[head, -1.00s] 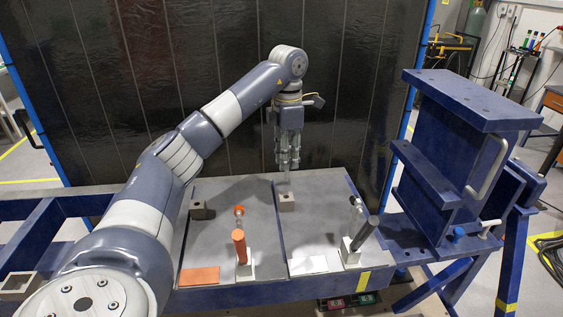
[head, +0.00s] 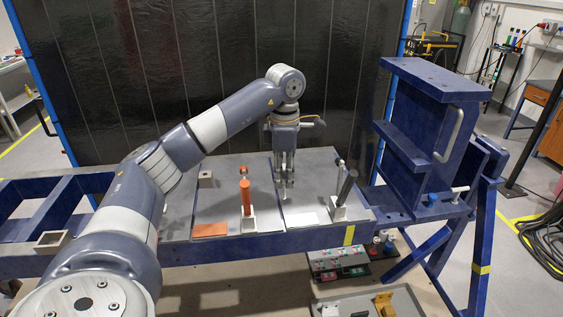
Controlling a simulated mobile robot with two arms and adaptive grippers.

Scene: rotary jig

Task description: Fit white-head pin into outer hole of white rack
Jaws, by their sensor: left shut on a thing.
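My left gripper (head: 287,183) points straight down over the right grey panel and is shut on a slim pale piece, which I take as the white-head pin (head: 287,195). Its tip shows just below the fingers; its head is hidden between them. A pale holder (head: 338,213) stands to the right, beside a white patch; I take it as the white rack. A dark rod leans up from it and a silvery part stands behind. Its holes are too small to make out. The pin is apart from it, to its left. My right gripper is out of view.
A similar pale holder (head: 248,224) with an orange rod (head: 246,197) stands on the left panel, near an orange patch (head: 210,230). A small beige block (head: 206,179) sits behind. A tall blue frame (head: 430,130) rises at right. The front middle is clear.

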